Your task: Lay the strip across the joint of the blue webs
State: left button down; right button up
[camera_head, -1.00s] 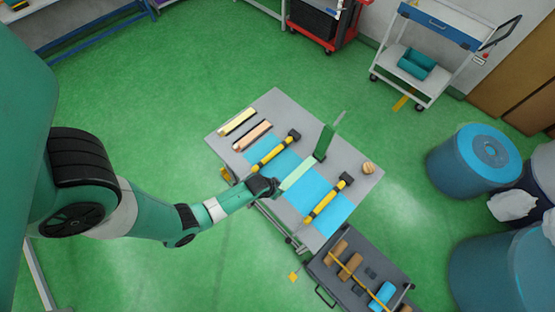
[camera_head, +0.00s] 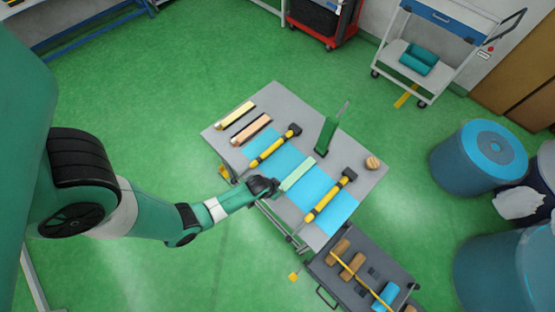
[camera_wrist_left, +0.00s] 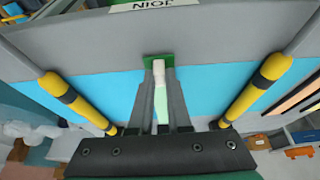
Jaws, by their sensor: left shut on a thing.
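The pale green strip (camera_head: 298,173) is held at its near end by my left gripper (camera_head: 264,187). It points away from the gripper over the blue webs (camera_head: 338,207), towards a dark green upright piece (camera_head: 326,136). In the left wrist view the strip (camera_wrist_left: 160,103) runs between the fingers of my left gripper (camera_wrist_left: 159,125). Blue web shows on both sides of it (camera_wrist_left: 215,85). The joint itself is hidden by the strip and fingers. I cannot tell whether the strip touches the webs. My right gripper is out of view.
Two yellow bars with black ends lie across the webs, left (camera_head: 272,148) and right (camera_head: 328,197) of the strip. Two narrow wrapped pieces (camera_head: 250,130) lie at the table's left. A round tan thing (camera_head: 373,163) sits at right. A grey tool cart (camera_head: 322,272) stands in front.

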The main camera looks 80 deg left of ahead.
pick_arm(q)
jog(key=shift+f, duration=0.3)
dwell(0.9)
jog(key=c, duration=0.8)
grip_release()
jog(key=shift+r, duration=0.1)
jog(key=p+v, duration=0.8)
jog(key=v, duration=0.3)
jog(key=shift+s+r, duration=0.1)
jog(key=shift+r, duration=0.15)
